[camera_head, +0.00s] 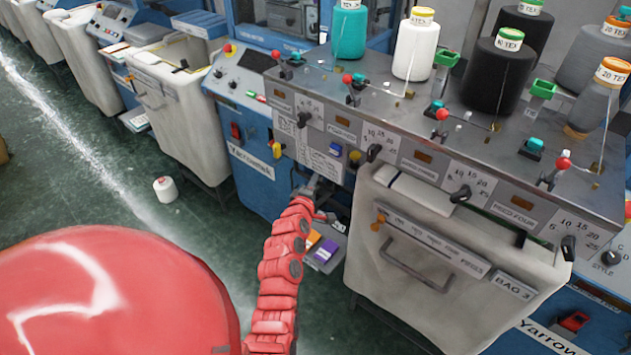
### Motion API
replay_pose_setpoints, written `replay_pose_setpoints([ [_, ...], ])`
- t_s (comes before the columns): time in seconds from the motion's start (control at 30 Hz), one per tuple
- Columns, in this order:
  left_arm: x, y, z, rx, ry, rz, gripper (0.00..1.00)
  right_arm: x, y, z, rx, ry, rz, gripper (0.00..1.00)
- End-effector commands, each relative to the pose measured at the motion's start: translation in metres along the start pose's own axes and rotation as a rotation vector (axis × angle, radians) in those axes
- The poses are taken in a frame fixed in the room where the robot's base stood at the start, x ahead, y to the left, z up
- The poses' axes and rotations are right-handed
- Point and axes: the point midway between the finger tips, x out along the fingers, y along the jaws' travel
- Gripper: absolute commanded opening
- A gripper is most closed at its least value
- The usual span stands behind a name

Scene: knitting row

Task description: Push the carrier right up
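No part is clearly marked as the carrier, and I cannot tell which one it is. The grey-topped feed unit (400,125) carries several yarn cones, small red-ball levers and black knobs along its front. My red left arm rises from the bottom centre. Its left gripper (318,193) is small and dark against the blue machine front, below the feed panel and left of a hanging white bag (440,262). Its fingers are too small and partly hidden to tell open from shut. I see nothing clearly held. My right gripper is out of view.
A tray (325,258) with orange and purple packets sits low beside my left arm. A blue control panel (240,85) and a fabric bin (178,105) stand to the left.

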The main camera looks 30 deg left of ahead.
Motion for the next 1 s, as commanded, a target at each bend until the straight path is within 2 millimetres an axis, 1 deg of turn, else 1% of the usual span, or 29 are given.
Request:
replay_pose_setpoints([
  [0.03,0.0,0.0,0.0,0.0,0.0,0.0,0.19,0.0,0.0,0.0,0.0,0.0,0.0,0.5],
  [0.13,0.0,0.0001,0.0,0.0,0.0,0.0,0.01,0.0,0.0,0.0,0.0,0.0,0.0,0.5],
  [0.17,-0.0001,0.0,0.0,0.0,0.0,0.0,0.0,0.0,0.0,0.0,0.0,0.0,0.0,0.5],
  [1.0,-0.0002,-0.0007,0.0001,0.001,0.0,-0.001,0.0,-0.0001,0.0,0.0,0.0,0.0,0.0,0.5],
])
